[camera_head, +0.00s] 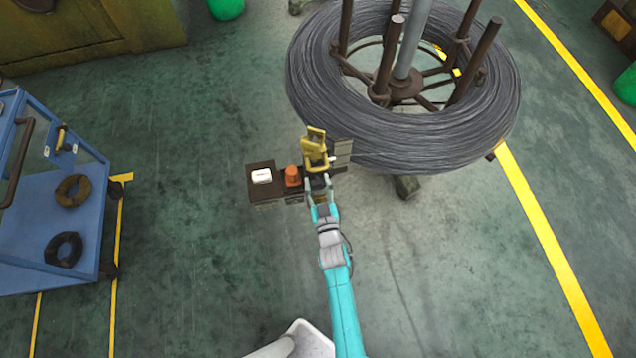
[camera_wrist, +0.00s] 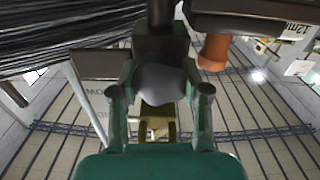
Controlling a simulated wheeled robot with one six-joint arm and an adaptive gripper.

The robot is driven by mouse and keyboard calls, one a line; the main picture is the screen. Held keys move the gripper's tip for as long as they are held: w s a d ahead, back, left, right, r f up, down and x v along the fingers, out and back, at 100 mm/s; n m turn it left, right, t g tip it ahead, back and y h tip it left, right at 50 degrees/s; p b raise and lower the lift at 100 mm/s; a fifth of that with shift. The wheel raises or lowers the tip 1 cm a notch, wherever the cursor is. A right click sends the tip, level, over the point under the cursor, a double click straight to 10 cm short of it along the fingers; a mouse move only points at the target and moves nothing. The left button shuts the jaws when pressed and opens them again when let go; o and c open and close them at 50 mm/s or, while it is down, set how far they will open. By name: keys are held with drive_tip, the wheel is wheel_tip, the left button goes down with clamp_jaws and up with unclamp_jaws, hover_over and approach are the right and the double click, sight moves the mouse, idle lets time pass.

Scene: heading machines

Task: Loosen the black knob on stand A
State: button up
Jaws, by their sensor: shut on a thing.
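My gripper (camera_head: 318,186) reaches the small stand (camera_head: 262,194) at the middle of the head view, just below its yellow bracket (camera_head: 316,143). In the wrist view, the two fingers of my gripper (camera_wrist: 161,92) close from either side on a dark grey rounded knob (camera_wrist: 160,80). A dark post (camera_wrist: 160,14) rises behind the knob. In the head view the knob is mostly hidden by the gripper. No letter marking stand A is readable.
An orange-brown cap (camera_head: 292,177) and a white block (camera_head: 262,176) sit just left of my gripper. A large wire coil (camera_head: 300,90) on a spoked holder is close behind and right. A blue cart (camera_head: 50,225) stands at left. Open floor lies between.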

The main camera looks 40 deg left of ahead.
drive_tip(key=n, duration=0.4)
drive_tip(key=shift+n, duration=0.3)
drive_tip(key=n, duration=0.3)
drive_tip(key=shift+a+n, duration=0.1)
drive_tip(key=shift+n, duration=0.2)
drive_tip(key=n, duration=0.3)
drive_tip(key=shift+s+f+n, duration=0.1)
drive_tip(key=shift+n, duration=2)
drive_tip(key=o, duration=1.2)
drive_tip(key=shift+c, duration=0.2)
